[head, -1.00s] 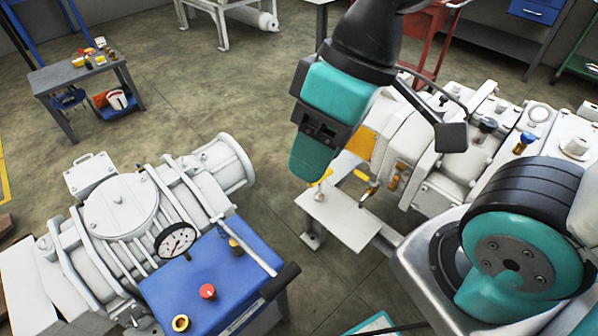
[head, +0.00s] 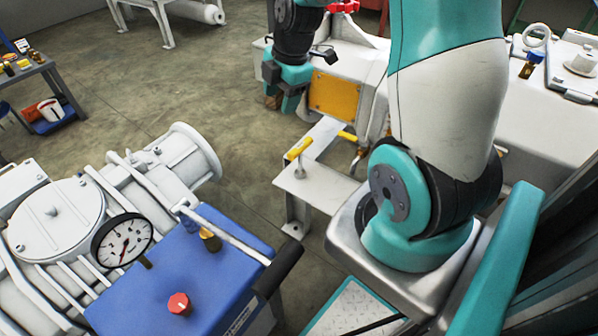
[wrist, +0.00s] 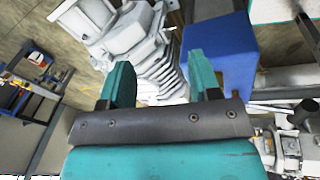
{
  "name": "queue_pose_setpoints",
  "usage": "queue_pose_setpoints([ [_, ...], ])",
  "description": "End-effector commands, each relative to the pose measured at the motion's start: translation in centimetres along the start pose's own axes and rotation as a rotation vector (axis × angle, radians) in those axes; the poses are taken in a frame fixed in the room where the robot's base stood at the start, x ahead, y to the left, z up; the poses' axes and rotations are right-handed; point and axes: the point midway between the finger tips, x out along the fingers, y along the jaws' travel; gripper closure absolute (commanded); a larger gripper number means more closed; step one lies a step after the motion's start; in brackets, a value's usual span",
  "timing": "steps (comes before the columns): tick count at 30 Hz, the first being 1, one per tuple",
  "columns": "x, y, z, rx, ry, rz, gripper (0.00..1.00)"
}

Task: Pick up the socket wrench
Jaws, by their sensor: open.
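A long silver bar (head: 232,238) with a black grip lies along the right side of a blue box (head: 165,280) beside the white pump. It may be the socket wrench, but I cannot tell it from a fixed handle. My gripper (head: 283,98) hangs fingers down in the upper middle of the head view, well beyond and above the blue box. In the wrist view my gripper (wrist: 160,78) is open, with nothing between its two teal fingers. The blue box (wrist: 232,62) also shows there, beyond the right finger. No wrench can be made out there.
The white pump (head: 50,215) has a round gauge (head: 122,240) in front, and a red knob (head: 179,303) stands on the blue box. A low plate (head: 315,180) with yellow levers stands at centre. A workbench (head: 35,80) holds small items. Open floor lies between.

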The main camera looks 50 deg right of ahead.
Motion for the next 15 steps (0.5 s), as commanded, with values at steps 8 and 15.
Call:
queue_pose_setpoints([
  [8,6.2,-0.9,7.7,-0.204,-0.075,-0.010,0.43],
  [15,10.4,-1.1,8.3,-0.224,-0.078,-0.016,0.43],
])
